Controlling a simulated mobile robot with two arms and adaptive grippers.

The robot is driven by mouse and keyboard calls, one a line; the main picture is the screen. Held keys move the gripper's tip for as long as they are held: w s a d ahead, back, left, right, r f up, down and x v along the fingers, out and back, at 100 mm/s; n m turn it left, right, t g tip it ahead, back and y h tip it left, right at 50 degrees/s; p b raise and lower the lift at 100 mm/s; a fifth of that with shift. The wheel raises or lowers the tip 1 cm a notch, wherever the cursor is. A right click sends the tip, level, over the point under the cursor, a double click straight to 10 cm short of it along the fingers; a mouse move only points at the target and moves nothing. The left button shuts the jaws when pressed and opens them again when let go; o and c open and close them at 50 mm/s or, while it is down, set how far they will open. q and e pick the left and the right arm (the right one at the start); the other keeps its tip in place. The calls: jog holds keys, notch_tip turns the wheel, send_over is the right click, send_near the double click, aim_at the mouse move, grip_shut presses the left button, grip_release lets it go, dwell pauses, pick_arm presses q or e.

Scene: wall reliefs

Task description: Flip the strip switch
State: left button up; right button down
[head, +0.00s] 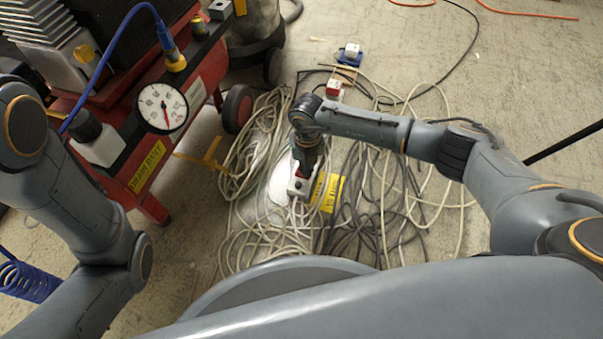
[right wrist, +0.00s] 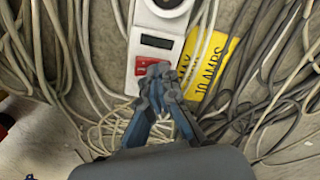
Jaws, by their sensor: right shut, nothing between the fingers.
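The power strip (head: 297,188) is a white block lying on the floor among tangled cables. In the right wrist view the strip (right wrist: 157,18) has a round socket at the top, a dark slot below it and a red switch (right wrist: 146,64). My right gripper (head: 303,170) points down at the strip. In the right wrist view its closed fingertips (right wrist: 158,72) are at the lower part of the red switch and partly cover it. I cannot tell whether they touch it or which way the switch is tipped. My left gripper is out of view; only my left arm shows.
A yellow label (right wrist: 208,66) lies beside the strip. Loose cables (head: 375,200) surround it. A red compressor cart (head: 200,95) with a gauge (head: 162,108) stands at the left. Small red (head: 334,91) and blue (head: 350,56) boxes lie farther back. The upper right floor is mostly clear.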

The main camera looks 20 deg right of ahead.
jog(key=shift+r+p, duration=2.95)
jog(key=shift+r, duration=0.15)
jog(key=shift+r+p, duration=0.3)
jog(key=shift+r, duration=0.1)
